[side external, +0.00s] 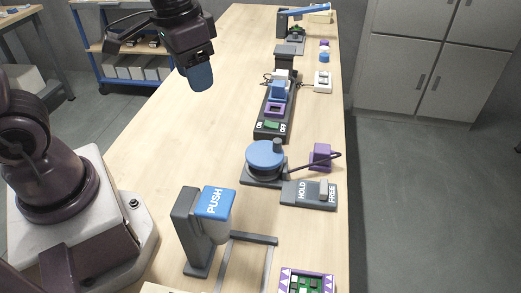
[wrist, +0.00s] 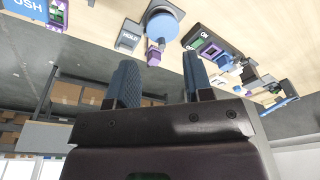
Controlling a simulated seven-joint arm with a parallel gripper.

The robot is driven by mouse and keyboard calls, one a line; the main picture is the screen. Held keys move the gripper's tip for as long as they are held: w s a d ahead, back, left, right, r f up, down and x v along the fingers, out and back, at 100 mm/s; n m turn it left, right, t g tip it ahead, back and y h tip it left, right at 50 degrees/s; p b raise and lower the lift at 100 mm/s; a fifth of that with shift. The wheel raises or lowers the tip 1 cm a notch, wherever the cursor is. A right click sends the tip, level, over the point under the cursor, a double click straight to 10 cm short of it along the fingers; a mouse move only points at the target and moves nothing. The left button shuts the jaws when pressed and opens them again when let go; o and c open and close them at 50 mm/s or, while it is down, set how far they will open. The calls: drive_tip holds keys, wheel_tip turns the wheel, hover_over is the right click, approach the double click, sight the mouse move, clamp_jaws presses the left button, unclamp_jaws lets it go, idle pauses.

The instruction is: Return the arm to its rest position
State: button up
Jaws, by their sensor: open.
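My gripper (side external: 200,76) is raised above the left part of the long wooden table (side external: 150,128) in the side external view. Its blue finger pads point down, and nothing shows between them. In the wrist view my gripper (wrist: 160,82) has its two blue fingers apart with an empty gap. It is clear of all the devices on the table. The side external view shows only one finger clearly.
Along the table stand a blue PUSH device (side external: 215,203), a round blue-topped device (side external: 266,155), a HOLD/FREE switch (side external: 310,194), an ON/OFF device (side external: 272,124) and a blue-armed device (side external: 303,11). A blue shelf cart (side external: 100,85) stands behind. The table's left side is bare.

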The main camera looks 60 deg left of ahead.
drive_tip(key=s+r+t, duration=0.4)
drive_tip(key=s+r, duration=0.2)
drive_tip(key=s, duration=0.1)
drive_tip(key=shift+a+r+n, duration=0.25)
drive_tip(key=shift+n, duration=0.05)
